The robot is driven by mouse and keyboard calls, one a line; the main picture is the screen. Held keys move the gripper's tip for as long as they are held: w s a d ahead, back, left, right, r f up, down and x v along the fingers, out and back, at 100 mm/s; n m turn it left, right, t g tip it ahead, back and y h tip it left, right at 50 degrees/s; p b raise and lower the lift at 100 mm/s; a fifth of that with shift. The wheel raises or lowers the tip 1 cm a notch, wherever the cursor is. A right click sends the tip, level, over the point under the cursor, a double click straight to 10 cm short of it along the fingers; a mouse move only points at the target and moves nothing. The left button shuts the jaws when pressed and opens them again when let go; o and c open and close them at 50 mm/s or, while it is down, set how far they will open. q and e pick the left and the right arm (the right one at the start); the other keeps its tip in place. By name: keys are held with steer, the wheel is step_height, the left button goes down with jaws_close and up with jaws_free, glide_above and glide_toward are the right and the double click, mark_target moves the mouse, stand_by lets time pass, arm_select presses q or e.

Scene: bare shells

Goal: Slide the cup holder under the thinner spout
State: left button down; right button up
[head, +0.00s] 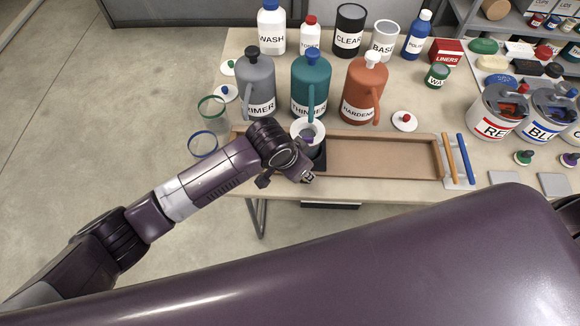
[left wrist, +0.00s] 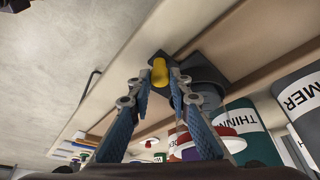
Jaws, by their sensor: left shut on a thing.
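The cup holder (head: 319,162) is a dark block at the left part of a shallow wooden tray. A pale cup (head: 296,127) stands at it, just in front of the teal THINNER jug (head: 311,82). The grey PRIMER jug (head: 258,80) is to the left and the orange HARDENER jug (head: 364,88) to the right. My left gripper (head: 308,177) is at the holder's front side, and my wrist covers part of it. In the left wrist view its fingers (left wrist: 161,78) close around a yellow knob (left wrist: 159,70) on the dark holder. My right gripper is out of view.
The wooden tray (head: 385,178) is empty right of the holder. Orange and blue sticks (head: 457,158) lie beyond its right end. RED and BLUE cans stand right. Bottles and tubs line the back.

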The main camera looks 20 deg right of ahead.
arm_select(q)
steer(key=shift+s+d, duration=0.1)
steer(key=shift+d, duration=0.25)
steer(key=c, duration=1.8)
jaws_free()
steer(key=shift+a, duration=0.1)
steer(key=shift+o, duration=0.2)
steer(key=v, duration=1.2)
steer(key=shift+s, duration=0.1)
